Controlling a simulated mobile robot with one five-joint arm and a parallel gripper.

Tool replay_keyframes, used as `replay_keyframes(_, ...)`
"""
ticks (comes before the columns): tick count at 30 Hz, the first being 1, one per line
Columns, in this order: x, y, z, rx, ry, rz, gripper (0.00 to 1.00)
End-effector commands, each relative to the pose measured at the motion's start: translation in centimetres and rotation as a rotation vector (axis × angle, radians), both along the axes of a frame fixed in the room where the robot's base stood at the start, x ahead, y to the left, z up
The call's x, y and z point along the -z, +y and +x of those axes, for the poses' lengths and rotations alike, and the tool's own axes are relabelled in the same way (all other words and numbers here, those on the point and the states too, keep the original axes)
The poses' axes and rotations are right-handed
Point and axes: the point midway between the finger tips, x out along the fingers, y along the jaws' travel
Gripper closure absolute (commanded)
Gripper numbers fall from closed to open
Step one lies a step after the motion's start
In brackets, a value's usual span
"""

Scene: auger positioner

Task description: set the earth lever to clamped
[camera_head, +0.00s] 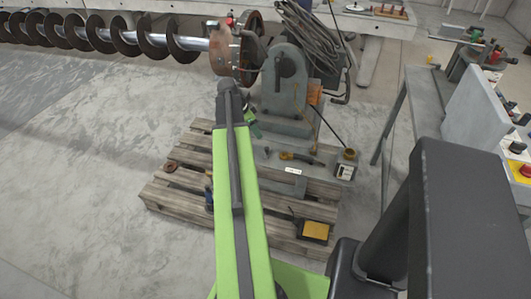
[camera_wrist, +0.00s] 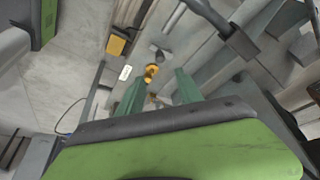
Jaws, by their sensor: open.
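A small brass-yellow lever with a dark end (camera_head: 298,157) lies on the grey base of the machine, just above a white label (camera_head: 293,170). I take it to be the earth lever; the label is too small to read. In the wrist view a yellow piece (camera_wrist: 151,73), probably the same lever, shows beyond and between the fingertips, near the white label (camera_wrist: 125,73). My gripper (camera_wrist: 158,84) is open, with two green fingers apart and nothing between them. In the head view my gripper (camera_head: 250,118) is partly hidden by my arm, left of the lever.
The grey pedestal (camera_head: 287,85) stands behind the lever on a wooden pallet (camera_head: 185,175). A yellow-topped box (camera_head: 315,230) sits at the pallet's front right, and a small dark container (camera_head: 346,165) right of the lever. A long auger (camera_head: 125,38) extends left. Floor at left is clear.

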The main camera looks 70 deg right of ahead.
Motion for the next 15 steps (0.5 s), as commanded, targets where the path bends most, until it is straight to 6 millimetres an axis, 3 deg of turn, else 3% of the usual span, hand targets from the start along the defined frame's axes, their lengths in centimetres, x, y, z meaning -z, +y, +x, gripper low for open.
replay_keyframes(1, 2.2, -0.4, -0.3, 0.001, 0.000, 0.000, 0.58)
replay_keyframes(15, 11.5, -3.3, -2.9, 0.001, 0.000, 0.001, 0.58)
